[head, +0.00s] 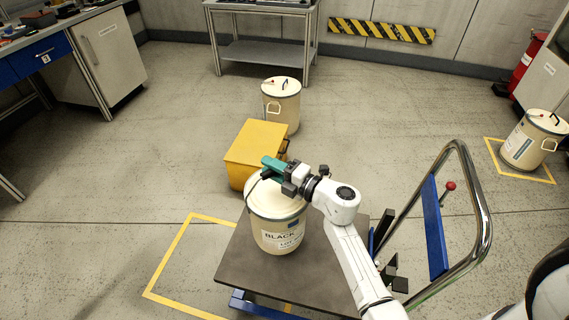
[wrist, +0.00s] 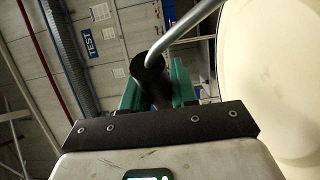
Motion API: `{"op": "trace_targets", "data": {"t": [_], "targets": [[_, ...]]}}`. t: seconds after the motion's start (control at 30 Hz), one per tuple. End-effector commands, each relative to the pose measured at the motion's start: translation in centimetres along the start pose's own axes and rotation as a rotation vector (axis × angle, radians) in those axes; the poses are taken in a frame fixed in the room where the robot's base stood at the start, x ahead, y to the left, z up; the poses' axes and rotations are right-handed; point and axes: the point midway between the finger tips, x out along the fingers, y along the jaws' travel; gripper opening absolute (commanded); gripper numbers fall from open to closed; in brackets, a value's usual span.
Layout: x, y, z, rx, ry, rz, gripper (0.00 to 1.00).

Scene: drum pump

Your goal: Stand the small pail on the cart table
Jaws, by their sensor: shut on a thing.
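The cream pail (head: 276,228) with a "BLACK" label is upright over the dark cart table (head: 245,265) in the head view. Its base appears against the tabletop, but I cannot tell whether it touches. My gripper (head: 271,166), with green fingers, is at the top of the pail. In the wrist view my gripper (wrist: 158,88) is shut on the black grip (wrist: 150,70) of the pail's wire handle. My gripper and arm hide part of the lid.
A yellow box (head: 255,152) stands on the floor behind the cart. Another cream drum (head: 283,105) is behind it, and one more (head: 533,142) is at the right. The cart's chrome push handle (head: 480,200) and blue panel (head: 434,228) rise right of the table.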

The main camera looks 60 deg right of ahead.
Motion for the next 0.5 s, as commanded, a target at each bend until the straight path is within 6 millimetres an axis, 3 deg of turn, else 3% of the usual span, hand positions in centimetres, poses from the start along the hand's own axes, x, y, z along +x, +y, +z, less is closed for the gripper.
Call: {"op": "trace_targets", "data": {"t": [0.3,0.5], "targets": [[1.3,-1.0,-0.4,-0.005,0.000,0.009,0.00],[1.8,-3.3,-0.6,-0.002,-0.001,0.008,0.00]]}}
